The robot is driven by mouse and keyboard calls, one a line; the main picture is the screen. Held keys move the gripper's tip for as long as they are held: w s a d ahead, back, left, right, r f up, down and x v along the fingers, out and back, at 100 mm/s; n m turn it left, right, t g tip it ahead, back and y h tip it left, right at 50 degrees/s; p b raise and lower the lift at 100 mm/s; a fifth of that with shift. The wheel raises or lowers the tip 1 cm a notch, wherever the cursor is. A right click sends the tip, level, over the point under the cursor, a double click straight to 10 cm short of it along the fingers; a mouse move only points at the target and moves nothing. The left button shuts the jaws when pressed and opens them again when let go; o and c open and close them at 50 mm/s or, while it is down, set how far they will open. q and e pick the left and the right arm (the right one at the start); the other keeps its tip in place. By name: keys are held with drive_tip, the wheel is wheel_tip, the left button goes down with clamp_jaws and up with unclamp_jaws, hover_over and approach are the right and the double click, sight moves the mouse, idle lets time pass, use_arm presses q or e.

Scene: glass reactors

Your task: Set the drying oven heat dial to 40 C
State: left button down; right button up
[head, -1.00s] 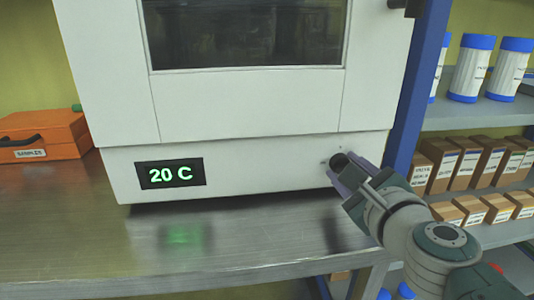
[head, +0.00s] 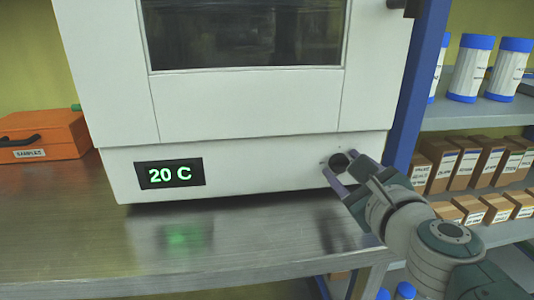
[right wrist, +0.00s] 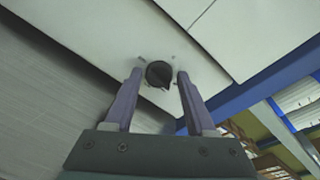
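The white drying oven (head: 250,105) stands on the metal bench, and its green display (head: 169,174) reads 20 C. The black heat dial (head: 339,161) is at the lower right of its front; it also shows in the right wrist view (right wrist: 159,74). My right gripper (head: 345,169) is in front of the dial. In the right wrist view its two fingers (right wrist: 158,80) are spread, one on each side of the dial, with gaps between the fingers and the dial. My left gripper is not in view.
An orange samples case (head: 42,136) sits on the bench at the left. A blue post (head: 416,85) stands just right of the oven. Shelves at the right hold small boxes (head: 465,163) and blue-capped bottles (head: 471,68). The bench front (head: 200,250) is clear.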

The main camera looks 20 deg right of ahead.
drive_tip(key=v, duration=0.8)
drive_tip(key=shift+s+a, duration=0.1)
drive_tip(key=shift+s, duration=0.25)
drive_tip(key=shift+s+a+r, duration=0.15)
drive_tip(key=shift+s+a, duration=0.05)
drive_tip(key=shift+s, duration=0.4)
